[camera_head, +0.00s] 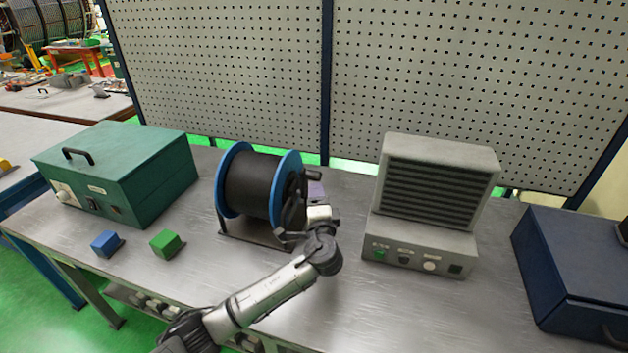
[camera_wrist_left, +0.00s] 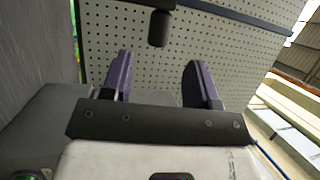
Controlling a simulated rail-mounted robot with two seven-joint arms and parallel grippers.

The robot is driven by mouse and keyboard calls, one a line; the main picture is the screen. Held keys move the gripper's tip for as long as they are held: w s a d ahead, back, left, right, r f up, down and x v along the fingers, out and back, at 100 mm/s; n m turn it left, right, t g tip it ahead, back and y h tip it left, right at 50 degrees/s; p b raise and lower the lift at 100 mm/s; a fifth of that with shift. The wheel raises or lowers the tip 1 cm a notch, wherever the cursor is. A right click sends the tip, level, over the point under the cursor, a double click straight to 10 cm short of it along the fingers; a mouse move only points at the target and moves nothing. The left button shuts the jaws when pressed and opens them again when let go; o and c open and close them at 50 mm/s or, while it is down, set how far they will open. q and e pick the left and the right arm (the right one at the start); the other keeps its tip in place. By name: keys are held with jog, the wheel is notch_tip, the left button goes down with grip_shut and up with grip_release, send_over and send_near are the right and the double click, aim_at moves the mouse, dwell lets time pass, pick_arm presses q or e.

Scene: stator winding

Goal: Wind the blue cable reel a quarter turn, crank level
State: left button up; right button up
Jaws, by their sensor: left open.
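The blue cable reel (camera_head: 233,160) stands upright on the workbench in the head view, wound with black cable (camera_head: 252,185). Its dark crank is on the right side, with a dark handle (camera_head: 313,174) sticking out to the right. The crank's exact angle is hard to tell, as my arm partly hides that side. My left gripper (camera_head: 317,190) is just beside the handle, on its near side. In the left wrist view, the purple fingers of my left gripper (camera_wrist_left: 158,60) are apart and empty. The handle (camera_wrist_left: 158,27) shows beyond the fingertips, roughly in line with the gap.
A grey vented unit (camera_head: 430,200) stands right of the reel. A green case (camera_head: 125,175) stands at left, with a blue cube (camera_head: 105,243) and a green cube (camera_head: 166,242) before it. A dark blue box (camera_head: 570,270) is at far right. A pegboard (camera_head: 230,70) rises behind.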

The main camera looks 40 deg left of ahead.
aim_at(314, 179)
pick_arm(q)
jog(key=x, duration=0.7)
jog(key=shift+w+a+b, duration=0.25)
jog(key=shift+b, duration=0.1)
jog(key=shift+c, duration=0.4)
grip_shut()
